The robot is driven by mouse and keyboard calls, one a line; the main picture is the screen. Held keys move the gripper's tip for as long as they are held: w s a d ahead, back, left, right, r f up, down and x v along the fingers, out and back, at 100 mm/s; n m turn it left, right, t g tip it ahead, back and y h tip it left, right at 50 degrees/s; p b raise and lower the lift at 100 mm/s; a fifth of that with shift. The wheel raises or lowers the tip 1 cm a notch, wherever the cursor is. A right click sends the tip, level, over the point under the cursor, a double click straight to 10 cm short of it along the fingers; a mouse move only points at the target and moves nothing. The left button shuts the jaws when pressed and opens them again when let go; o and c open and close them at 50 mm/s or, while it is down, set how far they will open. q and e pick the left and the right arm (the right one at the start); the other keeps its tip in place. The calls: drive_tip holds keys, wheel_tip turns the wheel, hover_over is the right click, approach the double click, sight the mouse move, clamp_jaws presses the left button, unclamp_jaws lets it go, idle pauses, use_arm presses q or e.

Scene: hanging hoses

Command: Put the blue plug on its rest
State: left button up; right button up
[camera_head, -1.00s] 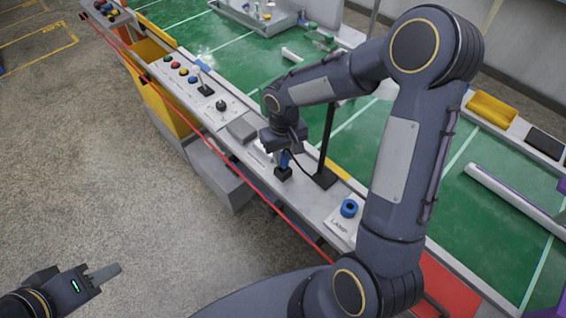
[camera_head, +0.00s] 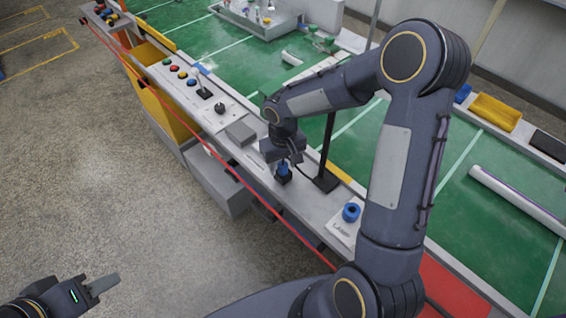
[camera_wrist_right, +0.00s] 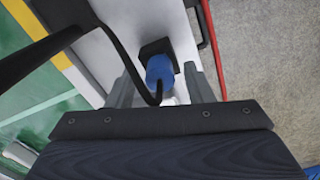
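The blue plug (camera_head: 283,169) sits upright at a small black block, its rest (camera_head: 284,179), on the grey ledge. In the right wrist view the plug (camera_wrist_right: 160,70) meets the block (camera_wrist_right: 156,47), with a black cable (camera_wrist_right: 128,62) curving off it. My right gripper (camera_head: 286,160) is above the plug; in its wrist view the fingers (camera_wrist_right: 159,78) stand either side with a gap to the plug, open. How deep the plug sits is hidden. My left gripper (camera_head: 105,282) is empty over the floor at lower left, seen edge-on.
A black post (camera_head: 326,181) stands on the ledge right beside the block. A grey box (camera_head: 241,131) and knobs are to the left.

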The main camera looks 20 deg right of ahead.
sight(283, 165)
drive_tip(key=shift+r, duration=0.1)
drive_tip(key=shift+r+p, duration=0.3)
drive_tip(key=shift+p, duration=0.05)
wheel_tip(283, 165, up, 10)
drive_tip(key=r, duration=0.1)
drive_tip(key=s+d+r+t+y, duration=0.2)
drive_tip(key=s+r, duration=0.4)
drive_tip(key=s, duration=0.5)
drive_tip(key=s+a+m+t+y, duration=0.1)
drive_tip(key=s+a+m+t, duration=0.1)
drive_tip(key=s, duration=0.8)
drive_tip(key=shift+s+a+f+t+y, duration=0.3)
drive_tip(key=shift+a+f+t+y, duration=0.2)
drive_tip(key=shift+t, duration=0.3)
drive_tip(key=shift+r, duration=0.1)
drive_tip(key=shift+c, duration=0.5)
